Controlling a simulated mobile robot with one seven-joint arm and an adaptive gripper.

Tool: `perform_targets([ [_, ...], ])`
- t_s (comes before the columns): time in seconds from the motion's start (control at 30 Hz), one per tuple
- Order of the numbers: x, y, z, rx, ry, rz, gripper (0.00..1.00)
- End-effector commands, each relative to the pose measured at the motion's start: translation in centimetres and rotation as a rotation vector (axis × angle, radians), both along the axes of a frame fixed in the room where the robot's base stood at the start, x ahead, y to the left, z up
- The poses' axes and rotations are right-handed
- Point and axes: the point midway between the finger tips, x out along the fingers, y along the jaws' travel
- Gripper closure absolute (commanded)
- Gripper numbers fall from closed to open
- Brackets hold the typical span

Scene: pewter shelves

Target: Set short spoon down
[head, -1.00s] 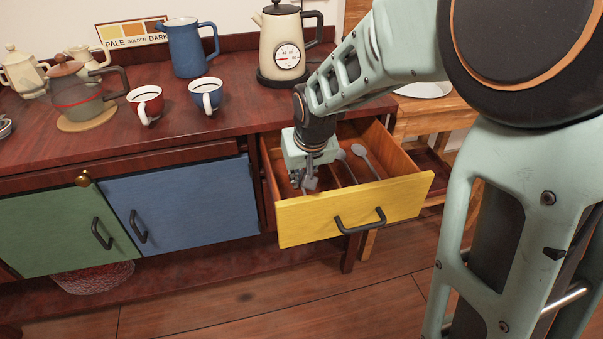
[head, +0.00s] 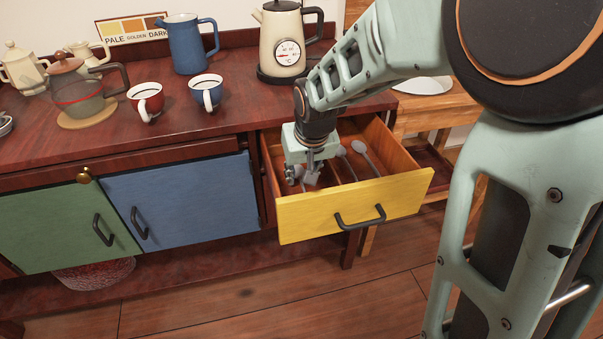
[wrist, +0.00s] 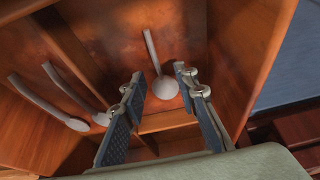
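The yellow-fronted drawer (head: 290,221) is pulled out. My gripper (head: 302,178) points down inside its left part. In the wrist view my gripper (wrist: 160,78) is open, its two fingers apart. A grey spoon (wrist: 164,88) lies on the drawer floor between and beyond the fingertips, bowl toward me, seemingly untouched; I take it for the short spoon. Two more spoons lie across a divider, one (wrist: 45,100) nearer the edge and one (wrist: 75,88) beside it. In the head view, these two show right of my gripper; the first spoon is mostly hidden by it.
Wooden dividers (wrist: 75,42) and walls stand close around my gripper. On the counter above are a kettle (head: 283,45), a blue jug (head: 187,46), a red cup (head: 146,101) and a blue cup (head: 206,92). A blue door (head: 182,208) is left of the drawer.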

Motion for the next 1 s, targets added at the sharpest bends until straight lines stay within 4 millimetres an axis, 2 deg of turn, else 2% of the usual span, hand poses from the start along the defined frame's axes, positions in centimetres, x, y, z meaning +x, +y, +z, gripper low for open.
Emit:
perform_targets([
  [0.03, -0.3, -0.1, 1.4, 0.001, -0.002, 0.0, 0.72],
  [0.1, -0.7, -0.2, 2.6, 0.001, -0.002, 0.0, 0.72],
  [0.5, -3.2, -0.9, 8.7, 0.001, -0.001, -0.001, 0.72],
  [0.7, -4.0, -1.1, 10.3, -0.001, -0.001, 0.0, 0.72],
  [1.0, -4.2, -1.2, 10.5, 0.0, 0.0, 0.0, 0.72],
])
